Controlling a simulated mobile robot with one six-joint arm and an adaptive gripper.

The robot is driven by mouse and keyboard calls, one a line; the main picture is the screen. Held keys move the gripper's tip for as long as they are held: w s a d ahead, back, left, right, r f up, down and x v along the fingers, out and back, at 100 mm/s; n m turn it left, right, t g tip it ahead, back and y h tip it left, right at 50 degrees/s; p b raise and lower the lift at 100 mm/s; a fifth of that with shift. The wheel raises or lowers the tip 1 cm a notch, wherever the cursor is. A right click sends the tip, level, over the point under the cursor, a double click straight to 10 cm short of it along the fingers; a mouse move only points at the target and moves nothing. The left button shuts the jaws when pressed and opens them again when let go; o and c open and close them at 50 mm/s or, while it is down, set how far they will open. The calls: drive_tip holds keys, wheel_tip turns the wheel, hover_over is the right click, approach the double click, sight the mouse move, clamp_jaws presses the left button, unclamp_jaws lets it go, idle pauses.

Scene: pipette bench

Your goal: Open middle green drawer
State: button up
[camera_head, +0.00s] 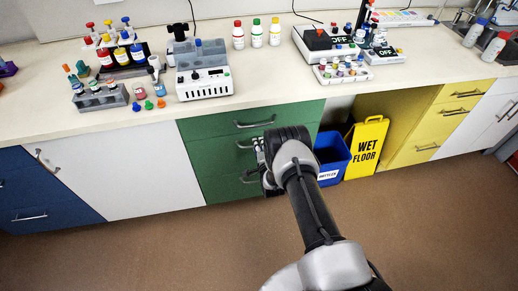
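The green cabinet under the bench has three drawers with silver bar handles. The middle green drawer (217,155) looks closed, its front level with the others. The left part of its handle (243,146) shows; the right part is hidden behind my gripper. My gripper (260,154) is in front of the right half of the middle drawer, with its fingers close to the handle. I cannot tell whether they touch or surround it, or how far they are open. The top green drawer (210,127) and bottom green drawer (220,188) also look closed.
A blue bin (330,157) and a yellow wet-floor sign (365,147) stand right of the green cabinet. A white cabinet panel (135,170) is to its left. The bench top (140,128) holds racks, bottles and devices. The brown floor (170,245) in front is clear.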

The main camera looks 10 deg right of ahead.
drive_tip(key=shift+w, duration=0.4)
drive_tip(key=shift+c, duration=0.3)
drive_tip(key=shift+f, duration=0.1)
clamp_jaws()
